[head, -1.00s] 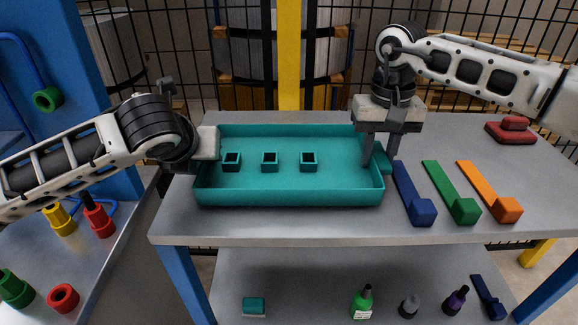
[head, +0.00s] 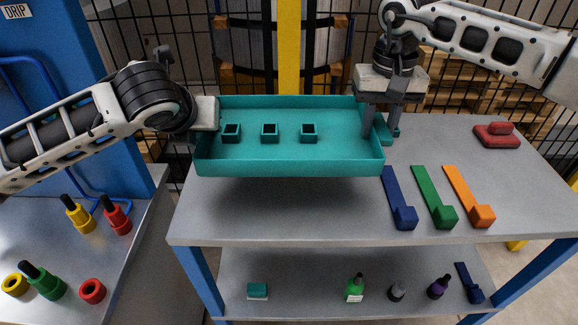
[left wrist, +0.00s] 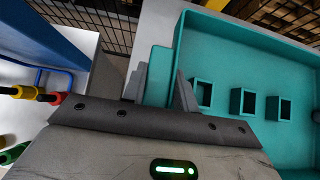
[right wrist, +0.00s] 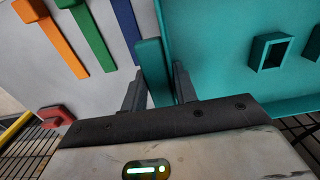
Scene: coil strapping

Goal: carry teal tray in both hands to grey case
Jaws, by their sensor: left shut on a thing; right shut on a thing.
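The teal tray (head: 288,168) is held level above the grey table, with a shadow on the tabletop below it. Three small square teal sockets stand in a row on its floor. My left gripper (head: 205,118) is shut on the tray's left end, and the left wrist view shows its fingers on either side of a teal grip (left wrist: 160,76). My right gripper (head: 378,124) is shut on the tray's right end, and the right wrist view shows its fingers around the other teal grip (right wrist: 153,72). No grey case can be made out in these frames.
Blue (head: 400,200), green (head: 434,198) and orange (head: 468,198) tools lie on the table (head: 300,222) right of the tray. A red object (head: 497,136) sits at back right. Bottles stand on the lower shelf. A side bench at left holds coloured bottles and rings.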

